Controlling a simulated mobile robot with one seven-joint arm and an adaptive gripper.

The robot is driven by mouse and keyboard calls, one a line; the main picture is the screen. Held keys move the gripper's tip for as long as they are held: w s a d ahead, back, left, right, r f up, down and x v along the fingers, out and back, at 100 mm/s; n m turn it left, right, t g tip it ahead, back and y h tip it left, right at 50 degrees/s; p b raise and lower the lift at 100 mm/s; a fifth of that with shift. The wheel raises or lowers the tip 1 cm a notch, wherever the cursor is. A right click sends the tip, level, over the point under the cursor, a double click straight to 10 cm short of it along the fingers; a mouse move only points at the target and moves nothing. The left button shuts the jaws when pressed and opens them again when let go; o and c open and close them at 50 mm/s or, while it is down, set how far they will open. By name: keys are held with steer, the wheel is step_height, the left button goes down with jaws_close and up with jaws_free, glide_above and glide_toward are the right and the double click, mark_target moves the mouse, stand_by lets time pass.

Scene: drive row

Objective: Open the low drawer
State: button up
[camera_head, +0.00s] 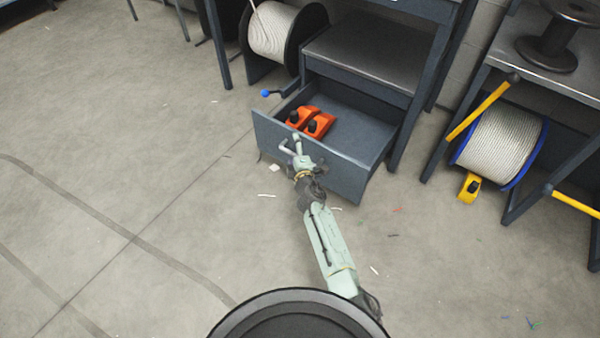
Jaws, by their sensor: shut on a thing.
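The low drawer (346,178) is a dark blue-grey metal drawer under the workbench in the middle of the view. It is pulled out well, and its inside shows from above. Two orange tools (312,121) with black knobs lie in it, toward its left front. A light bar handle (287,146) sits on the left part of the drawer front. My gripper (296,150) is at the drawer front, shut on the handle. The fingertips are small in this view, and part of the handle is hidden behind them.
A cable reel (273,32) stands left of the drawer, near a blue-knobbed lever (266,93). At the right, a bench (508,60) holds a dark spool, with a blue-rimmed rope reel (503,145) and yellow bars below. Open concrete floor lies left and in front, with small scraps.

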steer(key=o, duration=0.3)
steer(key=s, duration=0.1)
steer(key=s+r, duration=0.1)
steer(key=m+p, duration=0.1)
steer(key=shift+s+d+r+h, duration=0.1)
steer(key=shift+s+r+h, duration=0.2)
steer(key=shift+s, duration=0.1)
steer(key=shift+s+d+r+p, duration=0.15)
steer(key=shift+r+p, duration=0.05)
steer(key=shift+r, duration=0.4)
steer(key=shift+s+d+r+p, duration=0.1)
steer(key=shift+s+r+p, duration=0.05)
steer(key=shift+r, duration=0.45)
steer(key=c, duration=0.6)
steer(key=shift+s, duration=0.35)
steer(key=c, duration=0.4)
steer(key=s+p, duration=0.2)
steer(key=p, duration=0.1)
steer(key=s+p, duration=0.2)
steer(key=p, duration=0.1)
steer(key=s+p, duration=0.2)
steer(key=p, duration=0.2)
steer(key=shift+s+d+f, duration=0.15)
steer(key=shift+s+d, duration=0.2)
steer(key=shift+d, duration=0.05)
